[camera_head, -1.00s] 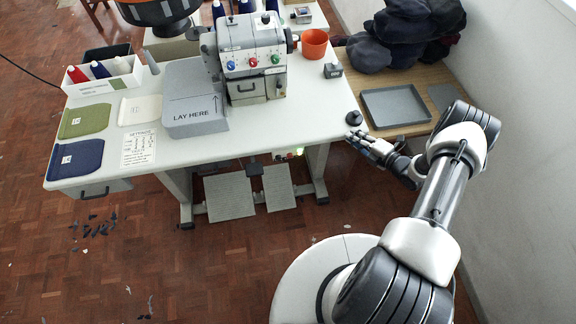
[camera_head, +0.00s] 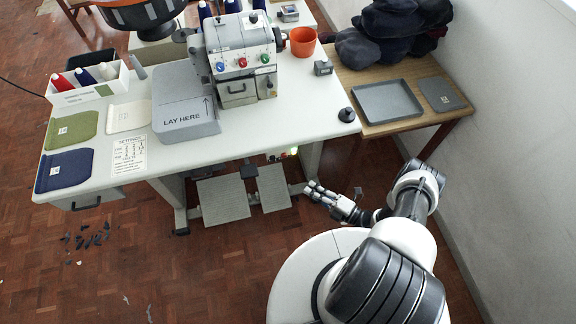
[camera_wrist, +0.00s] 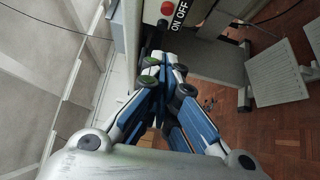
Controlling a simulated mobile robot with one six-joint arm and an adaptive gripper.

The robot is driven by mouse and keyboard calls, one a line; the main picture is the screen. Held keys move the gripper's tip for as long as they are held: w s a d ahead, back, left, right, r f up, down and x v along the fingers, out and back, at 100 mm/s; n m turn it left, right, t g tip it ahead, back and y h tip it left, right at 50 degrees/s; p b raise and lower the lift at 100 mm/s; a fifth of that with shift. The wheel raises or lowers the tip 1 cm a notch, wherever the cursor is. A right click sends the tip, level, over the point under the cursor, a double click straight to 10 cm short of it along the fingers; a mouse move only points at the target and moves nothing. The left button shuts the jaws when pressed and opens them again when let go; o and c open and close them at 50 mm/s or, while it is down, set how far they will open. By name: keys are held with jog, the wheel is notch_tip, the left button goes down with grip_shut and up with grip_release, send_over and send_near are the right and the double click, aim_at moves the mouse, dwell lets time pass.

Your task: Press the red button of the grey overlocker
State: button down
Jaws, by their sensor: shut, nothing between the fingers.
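The grey overlocker (camera_head: 240,60) stands on the white table in the head view. Its front carries a red knob (camera_head: 220,66), a blue knob and a green knob. In the wrist view a red button (camera_wrist: 168,8) sits on a pale box labelled ON OFF, at the top edge of the picture. My gripper (camera_head: 313,190) is low in front of the table, below the level of its top, near its right leg. It also shows in the wrist view (camera_wrist: 164,68), shut and empty, its tips just below the red button in the picture. The gap between them cannot be judged.
The white table (camera_head: 290,105) has a front edge above my gripper. Two pedals (camera_head: 222,198) lie on the floor under it. A wooden side table with a grey tray (camera_head: 388,101) stands right, against the wall. Open floor lies in front.

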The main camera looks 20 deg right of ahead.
aim_at(284, 156)
jog(key=w+d+b+x, duration=0.2)
jog(key=x, duration=1)
jog(key=shift+w, duration=0.15)
jog(key=shift+a, duration=0.1)
jog(key=shift+b, duration=0.3)
